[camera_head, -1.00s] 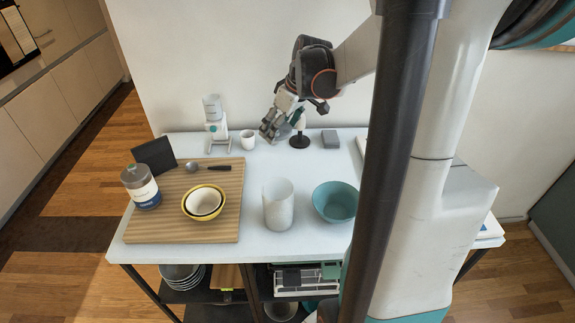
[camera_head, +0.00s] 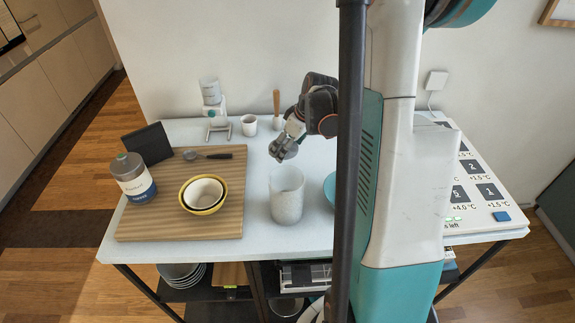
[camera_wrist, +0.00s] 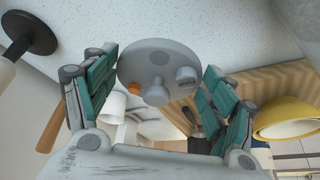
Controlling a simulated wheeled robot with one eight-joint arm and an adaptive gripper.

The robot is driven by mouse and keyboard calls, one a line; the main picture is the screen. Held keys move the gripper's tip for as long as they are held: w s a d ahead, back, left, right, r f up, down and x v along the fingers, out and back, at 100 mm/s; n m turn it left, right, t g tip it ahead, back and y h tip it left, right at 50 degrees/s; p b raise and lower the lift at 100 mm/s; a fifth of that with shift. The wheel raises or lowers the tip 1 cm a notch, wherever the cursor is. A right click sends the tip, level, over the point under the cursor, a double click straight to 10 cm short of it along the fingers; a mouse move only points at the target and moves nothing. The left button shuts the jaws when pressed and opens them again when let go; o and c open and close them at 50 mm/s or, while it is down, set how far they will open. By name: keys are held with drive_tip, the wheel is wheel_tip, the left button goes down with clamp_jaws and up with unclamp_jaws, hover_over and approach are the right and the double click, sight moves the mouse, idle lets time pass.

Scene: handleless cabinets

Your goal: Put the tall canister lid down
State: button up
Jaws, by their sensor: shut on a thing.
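My gripper (camera_head: 283,150) is shut on a round grey lid (camera_wrist: 150,62), held between the teal-padded fingers in the wrist view. A knob shows on the face turned to the wrist camera. In the head view the lid (camera_head: 285,152) is held in the air behind and above the tall pale canister (camera_head: 287,198). The canister stands upright near the table's front, and its top looks open. The lid and the canister look apart.
A wooden board (camera_head: 160,222) on the left bears nested bowls (camera_head: 204,208), a jar (camera_head: 137,186) and a ladle. A teal bowl (camera_head: 330,188) is right of the canister, partly hidden by my body. A white cup (camera_head: 249,126) and a wooden-handled thing (camera_head: 276,103) stand at the back.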

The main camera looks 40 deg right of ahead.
drive_tip(key=shift+f+b, duration=0.8)
drive_tip(key=shift+f, duration=2.7)
drive_tip(key=shift+f, duration=0.2)
drive_tip(key=o, duration=1)
drive_tip(key=shift+o, duration=0.2)
drive_tip(key=shift+r, duration=0.15)
drive_tip(key=shift+r, duration=0.25)
drive_tip(key=p+v, duration=0.3)
drive_tip(key=v, duration=0.8)
drive_tip(key=shift+s+r, duration=0.2)
drive_tip(key=shift+r, duration=0.1)
